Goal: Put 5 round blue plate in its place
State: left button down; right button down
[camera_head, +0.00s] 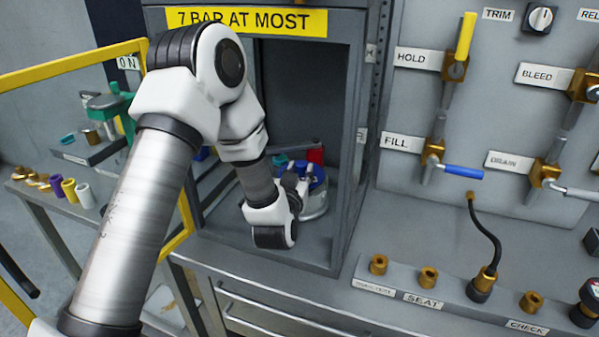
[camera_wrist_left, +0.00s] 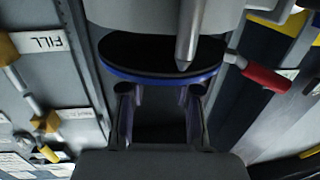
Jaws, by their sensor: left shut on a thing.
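The round blue plate (camera_head: 319,176) is inside the open grey cabinet, partly hidden behind my left gripper (camera_head: 302,180). In the left wrist view it is a dark disc with a blue rim (camera_wrist_left: 160,76), between the two fingers of my left gripper (camera_wrist_left: 160,95), which is shut on its near edge. A grey metal body (camera_head: 316,206) shows just below the plate in the head view. In the wrist view a grey cylinder with a pointed metal pin (camera_wrist_left: 187,35) overlaps the disc. I cannot tell whether the plate touches it. My right gripper is not in view.
The cabinet's right frame (camera_head: 354,140) and top edge stand close around my left arm. A red-handled lever (camera_wrist_left: 262,75) is close beside the plate. A yellow-framed door (camera_head: 75,65) stands open at left. The valve panel (camera_head: 490,110) is at right.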

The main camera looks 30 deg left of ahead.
pick_arm(q)
jog(key=shift+f+b, duration=0.7)
jog(key=shift+f, duration=0.05)
jog(key=shift+r, duration=0.2)
jog(key=shift+r+p, duration=0.4)
jog(key=shift+p, duration=0.05)
dwell(1.3)
jog(key=shift+f+b, duration=0.65)
jog(key=c, duration=0.7)
grip_release()
jog(key=shift+r, duration=0.1)
jog(key=shift+c, duration=0.2)
jog(key=shift+s+d, duration=0.1)
